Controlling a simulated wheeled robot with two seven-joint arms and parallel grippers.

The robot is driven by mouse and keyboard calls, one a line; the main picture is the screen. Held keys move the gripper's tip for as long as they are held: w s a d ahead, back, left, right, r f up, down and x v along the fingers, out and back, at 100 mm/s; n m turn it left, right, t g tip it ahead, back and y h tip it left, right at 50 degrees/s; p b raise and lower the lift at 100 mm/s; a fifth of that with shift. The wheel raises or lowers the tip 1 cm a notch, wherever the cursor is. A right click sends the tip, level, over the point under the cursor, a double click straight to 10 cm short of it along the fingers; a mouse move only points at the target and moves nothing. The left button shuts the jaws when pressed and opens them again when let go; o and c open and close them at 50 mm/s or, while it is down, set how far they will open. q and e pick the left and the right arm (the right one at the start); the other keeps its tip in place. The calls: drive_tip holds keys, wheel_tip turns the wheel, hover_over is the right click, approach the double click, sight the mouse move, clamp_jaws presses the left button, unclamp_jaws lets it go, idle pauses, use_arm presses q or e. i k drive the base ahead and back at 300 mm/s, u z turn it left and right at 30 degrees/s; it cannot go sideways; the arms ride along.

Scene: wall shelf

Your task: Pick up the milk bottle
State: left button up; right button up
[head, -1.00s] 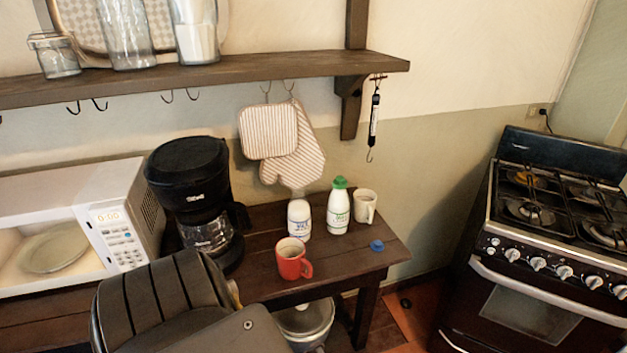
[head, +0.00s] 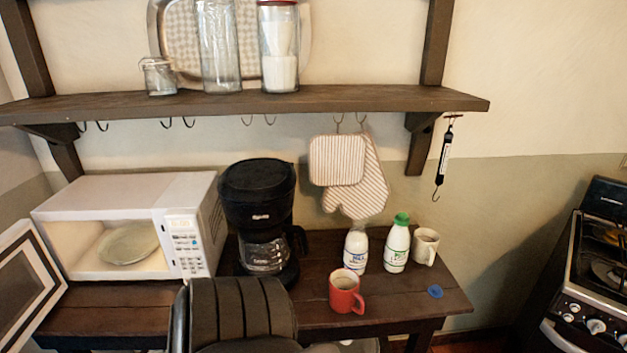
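A small clear bottle of white milk with a blue "milk" label (head: 356,250) stands upright on the dark wooden table, with no coloured cap on it. Just right of it stands a white bottle with a green cap and a green-marked label (head: 397,246). A blue cap (head: 435,292) lies on the table near the right end.
A red mug (head: 346,291) stands in front of the bottles, and a pale mug (head: 425,246) to their right. A coffee maker (head: 258,205) and an open microwave (head: 190,247) stand left. A shelf (head: 330,101) hangs above.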

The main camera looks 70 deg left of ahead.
sight(357, 240)
drive_tip(key=u, duration=1.85)
